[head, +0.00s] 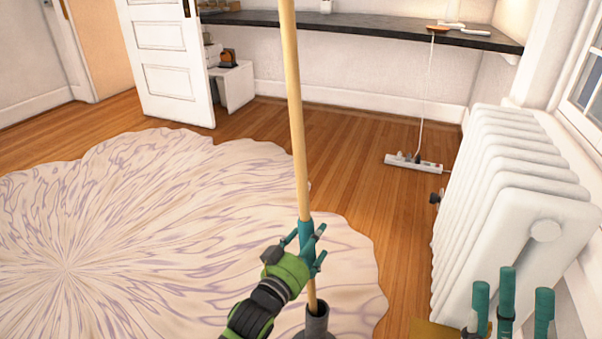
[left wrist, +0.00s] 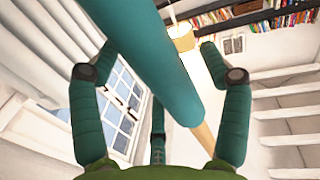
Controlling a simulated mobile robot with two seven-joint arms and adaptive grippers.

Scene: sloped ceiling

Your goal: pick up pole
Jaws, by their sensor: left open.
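The pole (head: 293,110) is a long pale wooden rod with a teal sleeve (head: 305,230) low on it. It stands nearly upright, its lower end in a dark grey holder (head: 317,325). My left gripper (head: 310,247) is at the sleeve, its fingers spread around it. In the left wrist view the teal sleeve (left wrist: 150,60) runs between the open fingers, with bare wood beyond; I cannot tell whether they touch it. My right gripper (head: 510,285) is at the lower right with its fingers apart and upright, empty, away from the pole.
A white radiator (head: 505,190) stands at the right under a window (head: 585,95). A pale patterned rug (head: 130,230) covers the left floor. A power strip (head: 412,163) lies on the wood floor below a dark counter (head: 370,27). An open white door (head: 165,60) is behind.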

